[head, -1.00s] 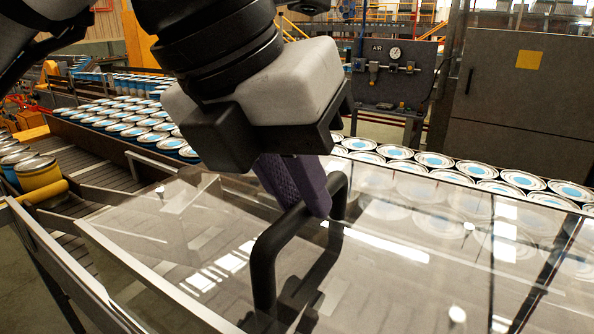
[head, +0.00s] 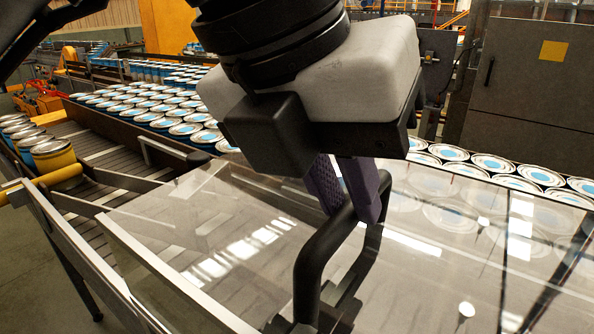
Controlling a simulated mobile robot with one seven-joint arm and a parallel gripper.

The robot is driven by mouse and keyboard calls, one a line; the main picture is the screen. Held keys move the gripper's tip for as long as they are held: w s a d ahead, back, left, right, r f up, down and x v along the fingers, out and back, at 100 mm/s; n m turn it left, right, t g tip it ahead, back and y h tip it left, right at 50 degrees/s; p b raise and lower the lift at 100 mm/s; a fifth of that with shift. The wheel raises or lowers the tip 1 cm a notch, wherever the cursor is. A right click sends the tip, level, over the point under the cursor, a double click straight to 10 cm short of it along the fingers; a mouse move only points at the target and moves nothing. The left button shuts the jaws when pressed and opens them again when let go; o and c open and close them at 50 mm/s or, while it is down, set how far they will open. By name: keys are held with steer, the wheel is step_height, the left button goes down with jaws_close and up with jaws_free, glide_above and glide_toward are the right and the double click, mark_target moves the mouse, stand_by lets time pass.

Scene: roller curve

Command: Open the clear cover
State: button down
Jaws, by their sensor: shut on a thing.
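The clear cover (head: 215,235) is a transparent sheet lying over the roller conveyor, with bright reflections across it. A black bar handle (head: 318,258) stands on it, running from the lower middle up toward the right. My gripper (head: 350,195) comes down from above with its purple fingers at the far upper part of the handle. The fingers are shut on the handle, one to each side of it. The near part of the handle is free. The far end is partly hidden by the fingers.
Blue-labelled cans (head: 470,162) stand in rows behind and under the cover, and more cans (head: 150,108) fill the conveyor at back left. A grey cabinet (head: 530,90) stands at back right.

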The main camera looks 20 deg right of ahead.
steer(key=c, duration=1.4)
jaws_free()
steer(key=shift+s+d, duration=0.2)
steer(key=shift+s, duration=0.1)
steer(key=shift+o, duration=0.2)
steer(key=shift+w, duration=0.1)
steer(key=shift+a, duration=0.1)
steer(key=shift+r, duration=0.1)
steer(key=p+v, duration=0.1)
steer(key=v, duration=1.2)
steer(key=shift+a+r+p, duration=0.2)
steer(key=shift+r+p, duration=0.1)
steer(key=shift+p, duration=0.1)
